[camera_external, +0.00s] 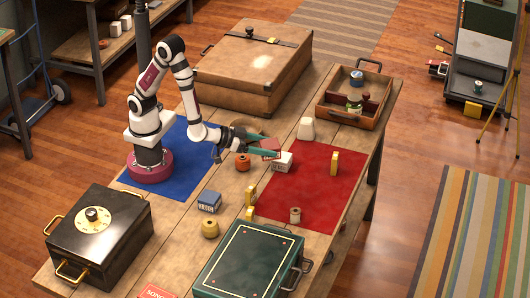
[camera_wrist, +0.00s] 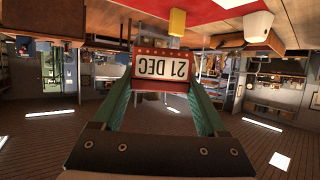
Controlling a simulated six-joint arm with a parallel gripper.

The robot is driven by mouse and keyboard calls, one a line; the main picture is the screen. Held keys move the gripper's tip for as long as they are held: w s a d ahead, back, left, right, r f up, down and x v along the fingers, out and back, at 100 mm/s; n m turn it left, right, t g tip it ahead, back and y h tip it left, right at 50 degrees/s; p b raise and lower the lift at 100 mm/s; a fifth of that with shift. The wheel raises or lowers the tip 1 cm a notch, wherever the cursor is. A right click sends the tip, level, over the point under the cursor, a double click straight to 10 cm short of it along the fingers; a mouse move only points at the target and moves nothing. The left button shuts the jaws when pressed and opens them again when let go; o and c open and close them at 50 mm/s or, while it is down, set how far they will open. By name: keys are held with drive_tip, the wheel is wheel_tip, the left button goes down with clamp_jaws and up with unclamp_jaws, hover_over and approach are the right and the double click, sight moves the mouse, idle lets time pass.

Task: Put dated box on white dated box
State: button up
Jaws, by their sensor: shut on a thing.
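The dated box in my gripper is red with a white label reading "21 DEC" (camera_wrist: 161,67); in the external view the red box (camera_external: 270,143) sits at the fingertips. My gripper (camera_external: 268,149) has teal fingers, shut on the red box's two sides; it also fills the wrist view (camera_wrist: 160,80). The white dated box (camera_external: 283,162) is on the table at the left edge of the red mat, just below the held box in the picture. I cannot tell whether the two boxes touch. The white box is not visible in the wrist view.
A blue dated box (camera_external: 209,202), orange spool (camera_external: 242,163), yellow spool (camera_external: 210,228) and yellow blocks (camera_external: 251,194) stand nearby. A white cup-like piece (camera_external: 306,129) is behind. A tray (camera_external: 352,112), brown case (camera_external: 245,75), green case (camera_external: 245,265) and black safe (camera_external: 98,245) surround the red mat (camera_external: 308,195).

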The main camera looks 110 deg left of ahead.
drive_tip(key=shift+s+a+r+n+g+y, duration=0.1)
drive_tip(key=shift+s+a+n+g+y, duration=0.6)
drive_tip(key=shift+s+a+n+y, duration=0.3)
hover_over(282, 161)
drive_tip(key=s, duration=0.2)
drive_tip(key=f, duration=0.6)
drive_tip(key=shift+s+a+f, duration=0.1)
drive_tip(key=shift+a+f, duration=0.1)
drive_tip(key=shift+a, duration=0.15)
drive_tip(key=shift+a+f, duration=0.15)
drive_tip(key=shift+f, duration=0.95)
drive_tip(key=shift+a+f, duration=0.1)
drive_tip(key=shift+f, duration=1)
drive_tip(key=o, duration=1.4)
drive_tip(key=shift+f, duration=0.1)
drive_tip(key=shift+c, duration=0.2)
